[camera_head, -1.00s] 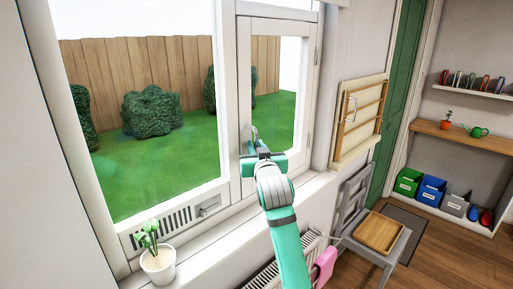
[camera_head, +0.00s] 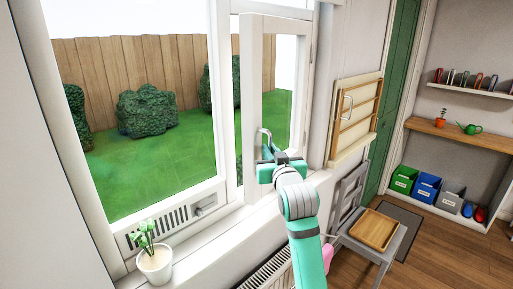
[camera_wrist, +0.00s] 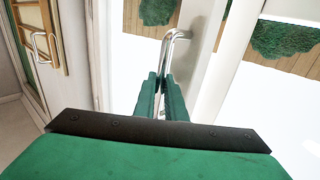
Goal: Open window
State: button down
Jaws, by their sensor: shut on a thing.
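The window sash (camera_head: 252,75) is a narrow white framed pane on the right of the window, hinged at its right side. It stands partly open, swung into the room, with a gap between its left edge and the frame. Its metal handle (camera_head: 265,138) is on the sash's left stile; in the wrist view the handle (camera_wrist: 178,36) curves down between my fingers. My gripper (camera_head: 268,163) is shut on the handle. Its green fingers (camera_wrist: 164,95) hide the lower part of the handle.
A potted plant (camera_head: 154,258) stands on the sill at the left. A grey chair (camera_head: 350,215) with a wooden tray (camera_head: 375,229) stands right of my arm, and a radiator (camera_head: 268,272) is below the sill.

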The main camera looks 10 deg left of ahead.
jog(key=d, duration=1.7)
jog(key=shift+s+d, duration=0.25)
jog(key=shift+s, duration=0.2)
jog(key=c, duration=2.1)
grip_release()
jog(key=shift+s, duration=0.1)
jog(key=v, duration=1)
jog(key=shift+s, duration=0.35)
jog(key=shift+d, duration=0.1)
